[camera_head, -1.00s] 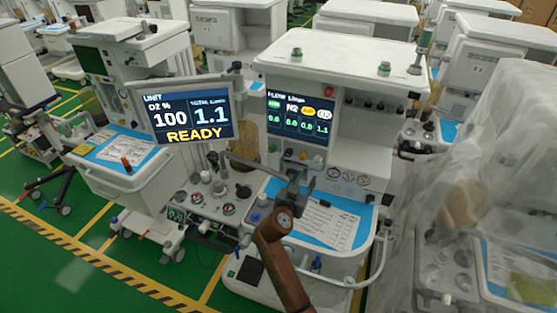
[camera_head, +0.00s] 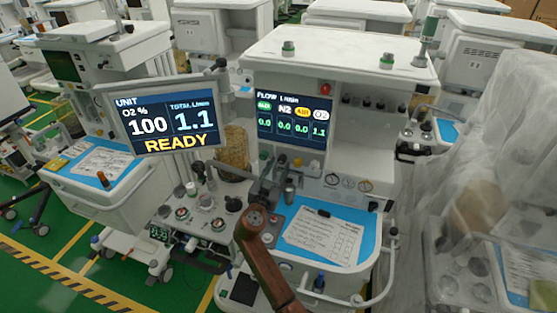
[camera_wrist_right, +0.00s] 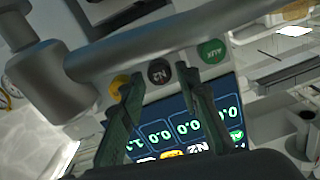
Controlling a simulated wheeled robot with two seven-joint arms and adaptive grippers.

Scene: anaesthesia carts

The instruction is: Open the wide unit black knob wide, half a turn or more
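The wide unit (camera_head: 340,55) stands in the middle of the head view, with its lit flow screen (camera_head: 292,118). In the right wrist view its black knob (camera_wrist_right: 159,72), marked N2, sits between a yellow knob (camera_wrist_right: 120,84) and a green knob (camera_wrist_right: 211,51). My right gripper (camera_head: 268,170) is in front of the panel below the flow screen and hides part of it. In the right wrist view its two dark fingers (camera_wrist_right: 158,82) are apart, one to each side of the black knob in the picture. I cannot tell whether they touch it. My left gripper is not in view.
A grey bar (camera_wrist_right: 170,38) crosses the right wrist view just above the knobs. A monitor (camera_head: 168,118) reading READY stands left of my right gripper. A paper sheet (camera_head: 322,240) lies on the blue worktop below. A plastic-covered unit (camera_head: 490,180) stands at the right.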

